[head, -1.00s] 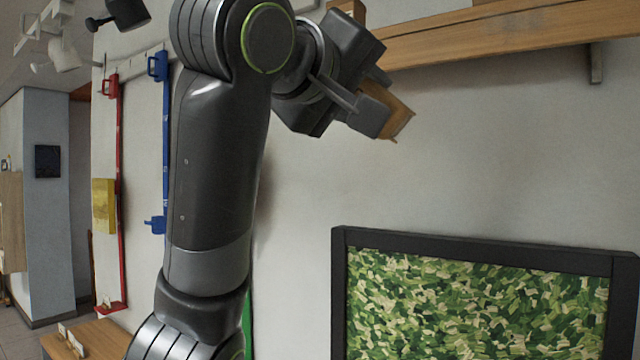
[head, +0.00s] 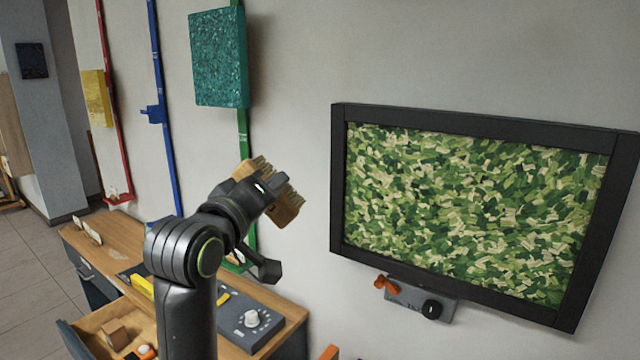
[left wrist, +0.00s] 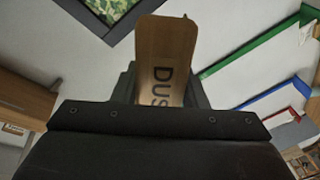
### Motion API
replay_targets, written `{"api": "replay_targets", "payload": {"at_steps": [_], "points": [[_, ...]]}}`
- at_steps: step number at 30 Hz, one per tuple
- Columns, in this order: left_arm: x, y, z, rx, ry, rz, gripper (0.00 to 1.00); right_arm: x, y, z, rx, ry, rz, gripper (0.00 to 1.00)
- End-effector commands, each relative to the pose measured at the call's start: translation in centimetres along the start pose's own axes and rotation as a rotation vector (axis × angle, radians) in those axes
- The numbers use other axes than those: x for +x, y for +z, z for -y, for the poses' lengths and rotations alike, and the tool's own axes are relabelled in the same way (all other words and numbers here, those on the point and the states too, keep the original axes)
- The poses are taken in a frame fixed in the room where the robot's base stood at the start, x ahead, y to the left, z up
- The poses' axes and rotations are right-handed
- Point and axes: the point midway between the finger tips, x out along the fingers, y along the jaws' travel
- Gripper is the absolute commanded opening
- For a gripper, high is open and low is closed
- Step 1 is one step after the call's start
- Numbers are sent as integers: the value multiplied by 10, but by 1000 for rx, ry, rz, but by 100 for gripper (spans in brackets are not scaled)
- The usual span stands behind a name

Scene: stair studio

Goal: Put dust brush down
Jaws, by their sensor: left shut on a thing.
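The dust brush (head: 287,212) has a light wooden body with short tan bristles. My left gripper (head: 268,189) is shut on it and holds it up in front of the wall, above the right part of the wooden desk (head: 122,240). The gripper hides the middle of the brush in the head view. In the left wrist view, the wooden body (left wrist: 166,58) stands up between the jaws and shows the letters "DUS"; the rest of the label is hidden. My right gripper is in neither current view.
An open drawer (head: 84,340) holds small things. A grey box with a white knob (head: 250,318) stands on the desk's right part, behind my arm. A black-framed green picture (head: 338,180) hangs at right, above a small grey wall device (head: 408,295). A teal panel (head: 219,58) hangs above the brush.

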Motion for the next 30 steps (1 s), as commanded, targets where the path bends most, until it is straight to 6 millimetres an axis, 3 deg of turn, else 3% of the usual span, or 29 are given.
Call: {"api": "replay_targets", "payload": {"at_steps": [1, 6, 15, 22, 30], "points": [[-5, 8, 19, -5, -18, -13, 3, 2, 0, -1, 0, 1, 0, 36], [-26, 24, 68, -6, -68, -65, 3, 4, 0, -3, -1, 4, 0, 36], [-73, 48, 140, -9, -156, -161, 3, 8, 1, -3, -2, 4, 0, 36], [-104, 59, 173, -8, -207, -219, 3, 10, 1, -3, -2, 4, 0, 36], [-118, 62, 184, -8, -225, -243, 3, 10, 1, -3, -2, 4, 0, 36]]}}
